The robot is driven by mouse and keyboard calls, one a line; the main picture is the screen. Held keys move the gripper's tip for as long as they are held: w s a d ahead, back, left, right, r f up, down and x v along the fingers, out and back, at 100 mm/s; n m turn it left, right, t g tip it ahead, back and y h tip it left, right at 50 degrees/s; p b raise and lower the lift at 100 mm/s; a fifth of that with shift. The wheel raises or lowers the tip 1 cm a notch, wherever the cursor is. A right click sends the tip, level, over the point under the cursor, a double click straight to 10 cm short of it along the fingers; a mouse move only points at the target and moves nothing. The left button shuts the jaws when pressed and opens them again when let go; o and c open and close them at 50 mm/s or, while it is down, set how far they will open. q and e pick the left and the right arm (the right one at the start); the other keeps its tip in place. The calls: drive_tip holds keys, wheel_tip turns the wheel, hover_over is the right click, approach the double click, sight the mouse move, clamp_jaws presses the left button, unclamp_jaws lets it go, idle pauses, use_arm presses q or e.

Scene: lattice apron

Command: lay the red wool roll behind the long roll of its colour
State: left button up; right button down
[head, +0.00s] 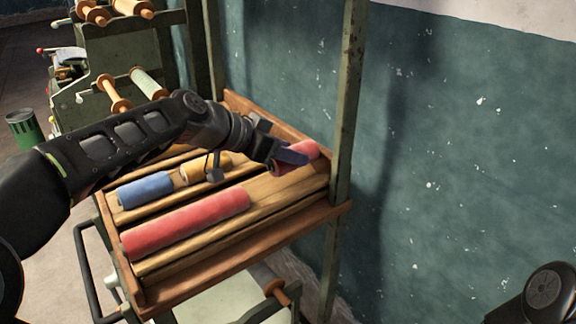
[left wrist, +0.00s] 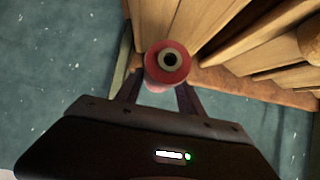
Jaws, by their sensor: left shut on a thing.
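The short red wool roll (head: 310,149) is between the fingers of my left gripper (head: 291,157), at the right end of the slatted wooden rack (head: 240,245). In the left wrist view its round end with a dark core hole (left wrist: 168,79) faces the camera, with a finger on each side. I cannot tell whether the roll touches the slats. The long red roll (head: 185,223) lies in a front groove, to the left of and nearer than the held roll. My right gripper is not in view.
A blue roll (head: 146,190) and a yellow roll (head: 205,169) lie in a groove behind the long red roll. A green post (head: 346,100) stands close to the right of the held roll. The teal wall (head: 460,130) is beyond.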

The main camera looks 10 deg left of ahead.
use_arm(q)
wheel_tip(320, 180, down, 4)
drive_tip(key=shift+r, duration=0.2)
drive_tip(key=shift+b, duration=0.3)
drive_tip(key=shift+f+b, duration=0.4)
drive_tip(key=shift+b, duration=0.15)
drive_tip(key=o, duration=1.5)
drive_tip(key=shift+r, duration=0.1)
